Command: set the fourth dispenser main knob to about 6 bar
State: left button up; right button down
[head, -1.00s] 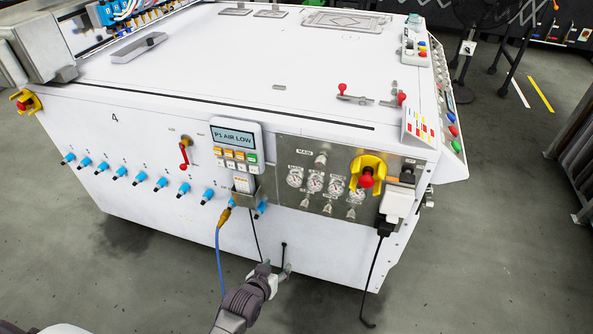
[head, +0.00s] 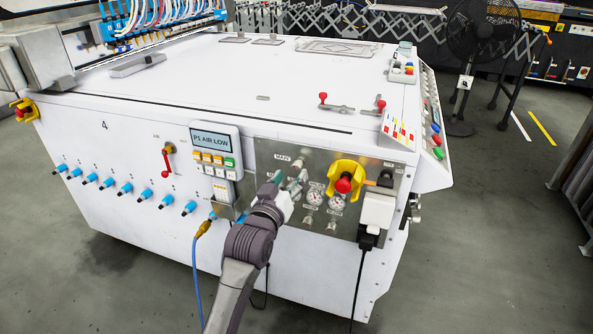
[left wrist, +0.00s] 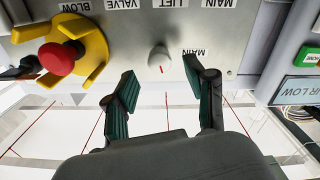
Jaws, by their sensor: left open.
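The main knob is a small pale round knob with a red pointer mark on a metal panel. In the left wrist view the knob (left wrist: 159,57) sits in line with the gap between my fingers, just beyond the tips, with room on both sides. In the head view the knob (head: 298,163) shows just above my left gripper (head: 288,177). The gripper is open and empty, with green finger pads (left wrist: 160,85). The metal panel (head: 268,150) is on a white machine marked 4. The forearm and gripper hide some gauges; the gauge readings are too small to tell. My right gripper is out of view.
A red emergency button in a yellow guard (head: 345,183) stands out right of the knob. A display box (head: 214,140) reading P1 AIR LOW is to the left. A white plug block (head: 376,210) with a black cable hangs at the panel's right. Several blue fittings line the machine's left side.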

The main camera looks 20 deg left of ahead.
aim_at(295, 169)
pick_arm(q)
jog(key=w, duration=0.5)
jog(key=shift+d+b, duration=0.1)
jog(key=shift+b, duration=0.2)
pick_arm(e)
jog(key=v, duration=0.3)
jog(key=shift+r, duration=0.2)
pick_arm(q)
grip_shut()
